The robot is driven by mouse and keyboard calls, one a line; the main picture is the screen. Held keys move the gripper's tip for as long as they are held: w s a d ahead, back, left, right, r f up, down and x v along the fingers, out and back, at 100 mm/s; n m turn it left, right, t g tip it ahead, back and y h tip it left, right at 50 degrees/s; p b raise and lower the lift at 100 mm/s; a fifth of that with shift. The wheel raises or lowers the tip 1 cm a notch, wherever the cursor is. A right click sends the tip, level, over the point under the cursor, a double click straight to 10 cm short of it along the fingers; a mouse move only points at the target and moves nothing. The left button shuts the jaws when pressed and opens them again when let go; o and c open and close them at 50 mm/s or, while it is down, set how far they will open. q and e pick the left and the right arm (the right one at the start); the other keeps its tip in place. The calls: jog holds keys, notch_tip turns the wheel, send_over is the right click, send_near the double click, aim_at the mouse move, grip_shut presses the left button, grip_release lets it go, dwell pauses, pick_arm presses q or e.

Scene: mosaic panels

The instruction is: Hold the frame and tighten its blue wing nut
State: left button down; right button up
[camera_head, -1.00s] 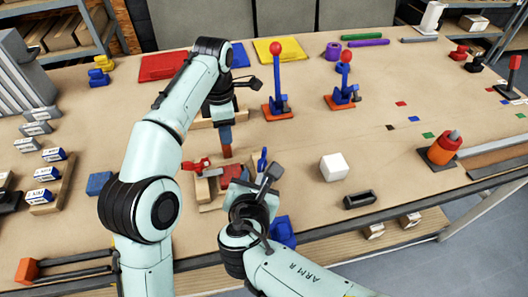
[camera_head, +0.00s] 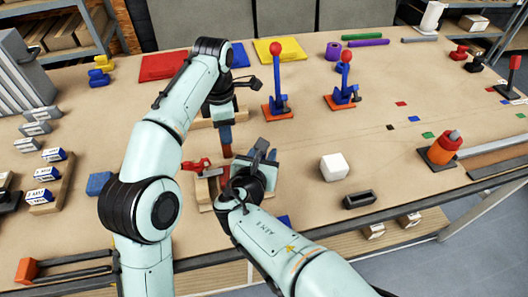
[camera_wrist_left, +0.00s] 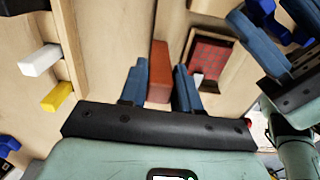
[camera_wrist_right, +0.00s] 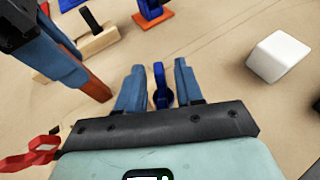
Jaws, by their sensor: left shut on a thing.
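My left gripper (camera_head: 226,136) points down, shut on a red-brown upright bar of the frame (camera_head: 226,152). In the left wrist view the bar (camera_wrist_left: 160,70) stands between its fingers. The frame's pale wooden base (camera_head: 204,192) lies below, partly hidden by my right arm. A blue part that looks like the wing nut (camera_wrist_right: 160,84) is in the right wrist view, between the fingers of my right gripper (camera_wrist_right: 158,88). Gaps show on both sides of it, so this gripper is open. In the head view my right gripper (camera_head: 264,156) hides the nut.
A red clamp (camera_head: 196,165) sits just left of the frame. A red-knobbed blue lever (camera_head: 277,85) stands behind. The table's right middle is mostly clear.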

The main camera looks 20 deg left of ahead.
jog(key=shift+w+f, duration=0.25)
jog(key=shift+w, duration=0.3)
grip_shut()
